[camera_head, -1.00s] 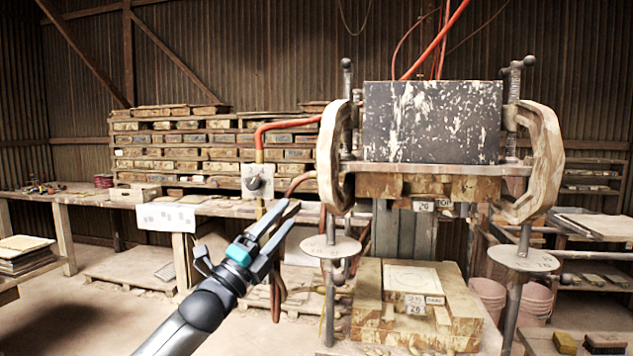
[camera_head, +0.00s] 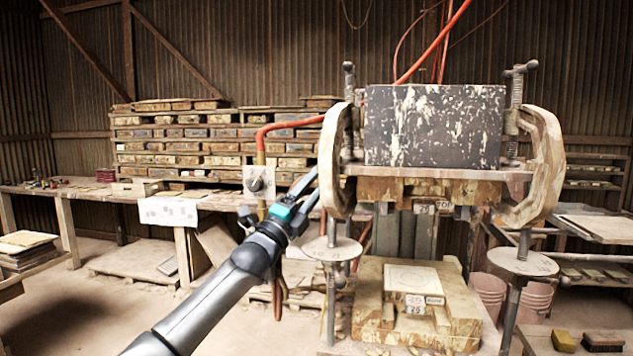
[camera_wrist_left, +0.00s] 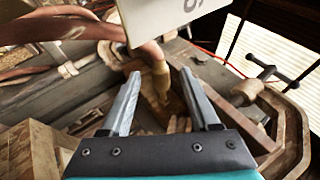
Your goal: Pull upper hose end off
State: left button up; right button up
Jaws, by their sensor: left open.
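In the head view an orange hose (camera_head: 290,124) rises beside the plate with a round knob (camera_head: 258,182) and bends right toward the press. In the left wrist view a brownish-pink hose (camera_wrist_left: 105,29) curves in from the left. Its end (camera_wrist_left: 159,75) has a tan fitting pointing down. My left gripper (camera_head: 309,185) is open and empty, just left of the press's left clamp. In the wrist view its fingertips (camera_wrist_left: 161,79) appear on either side of the fitting, apart from it; the depth gap is unclear. My right gripper is not in view.
The press (camera_head: 433,125) has a dark speckled block between two curved clamps (camera_head: 333,160). A round plate on a post (camera_head: 331,249) stands below the left clamp. A long bench (camera_head: 90,190) and stacked bricks (camera_head: 185,150) are behind. The floor at left is mostly open.

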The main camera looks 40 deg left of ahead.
pick_arm(q)
jog(key=shift+w+r, duration=0.3)
jog(key=shift+w, duration=0.05)
grip_shut()
dwell(0.5)
dwell(0.9)
